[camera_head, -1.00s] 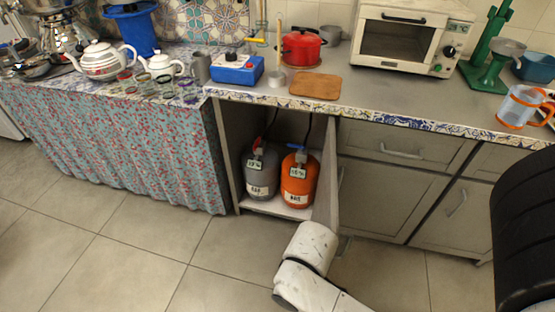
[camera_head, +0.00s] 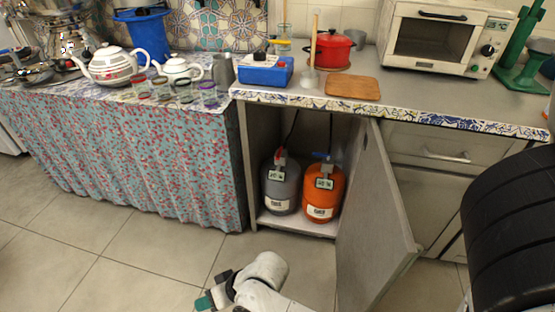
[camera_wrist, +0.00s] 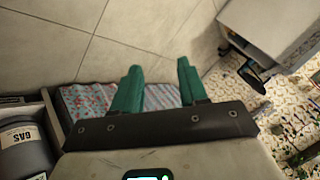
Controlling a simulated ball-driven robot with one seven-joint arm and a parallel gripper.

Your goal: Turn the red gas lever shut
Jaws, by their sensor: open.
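The red lever (camera_head: 281,157) sits on top of the grey gas cylinder (camera_head: 280,190) inside the open cabinet. The lever is small, and its exact angle is hard to tell. My gripper (camera_head: 203,299) is at the bottom of the head view, low in front of the cabinet and left of the cylinders. In the wrist view, my gripper (camera_wrist: 160,66) has two green fingers spread apart with nothing between them. A dark cylinder with a GAS label (camera_wrist: 22,150) shows at that view's left edge; its lever is not visible there.
An orange cylinder (camera_head: 323,192) with a blue lever (camera_head: 324,156) stands right of the grey one. The cabinet door (camera_head: 375,225) stands open on the right. A patterned curtain (camera_head: 130,155) hangs on the left. Tiled floor (camera_head: 140,270) in front is free.

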